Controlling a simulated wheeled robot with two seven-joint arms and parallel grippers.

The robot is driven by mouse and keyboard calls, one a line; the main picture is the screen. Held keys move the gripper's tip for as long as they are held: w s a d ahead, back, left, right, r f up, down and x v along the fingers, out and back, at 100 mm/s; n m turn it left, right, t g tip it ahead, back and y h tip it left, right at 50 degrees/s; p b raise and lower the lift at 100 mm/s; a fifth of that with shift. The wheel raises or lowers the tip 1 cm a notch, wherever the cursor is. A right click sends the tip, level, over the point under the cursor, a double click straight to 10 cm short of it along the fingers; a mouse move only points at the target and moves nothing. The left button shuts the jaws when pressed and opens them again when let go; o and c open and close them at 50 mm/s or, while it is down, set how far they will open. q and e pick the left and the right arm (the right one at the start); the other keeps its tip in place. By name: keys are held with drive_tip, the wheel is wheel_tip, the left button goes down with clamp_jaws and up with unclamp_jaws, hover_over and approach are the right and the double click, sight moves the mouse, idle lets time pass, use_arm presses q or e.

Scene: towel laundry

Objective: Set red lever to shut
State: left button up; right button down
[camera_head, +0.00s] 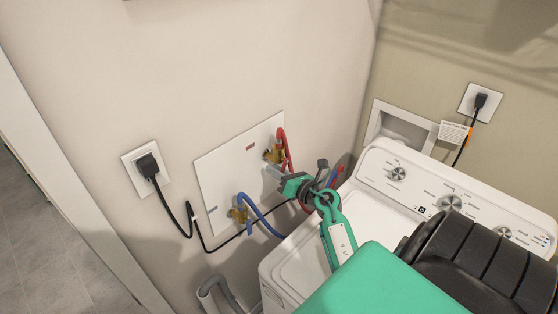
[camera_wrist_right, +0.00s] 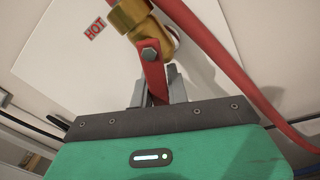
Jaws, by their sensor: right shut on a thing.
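The red lever (camera_wrist_right: 153,76) hangs from a brass valve (camera_wrist_right: 128,17) beside the HOT label in the right wrist view. It points down, slightly tilted, with its lower end between the fingers of my right gripper (camera_wrist_right: 157,92). My right gripper is shut on it. In the head view this gripper (camera_head: 271,172) reaches the upper brass valve (camera_head: 273,155) on the white wall plate (camera_head: 222,169); the lever itself is hard to make out there. My left gripper is not in view.
A red hose (camera_wrist_right: 222,60) runs down beside the lever. A lower brass valve (camera_head: 238,213) with a blue hose (camera_head: 258,214) sits on the same plate. The white washer (camera_head: 376,190) stands below my right arm. A black cord (camera_head: 181,222) crosses under the plate.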

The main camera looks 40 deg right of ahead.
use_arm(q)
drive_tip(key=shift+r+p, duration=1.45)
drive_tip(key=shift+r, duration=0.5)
use_arm(e)
drive_tip(key=shift+s+a+r+m, duration=0.1)
drive_tip(key=shift+a+r+m, duration=0.45)
drive_tip(key=shift+m, duration=1.6)
drive_tip(key=shift+w+a+r+m, duration=0.2)
drive_tip(key=shift+r+m, duration=0.6)
drive_tip(key=shift+m, duration=1.3)
drive_tip(key=shift+s+a+r+m, duration=0.2)
drive_tip(key=shift+a+r+m, duration=0.35)
drive_tip(key=shift+m, duration=1.6)
drive_tip(key=shift+d+r, duration=0.1)
drive_tip(key=shift+r, duration=0.05)
drive_tip(key=c, duration=1.4)
unclamp_jaws()
drive_tip(key=shift+o, duration=0.2)
drive_tip(key=shift+s, duration=0.1)
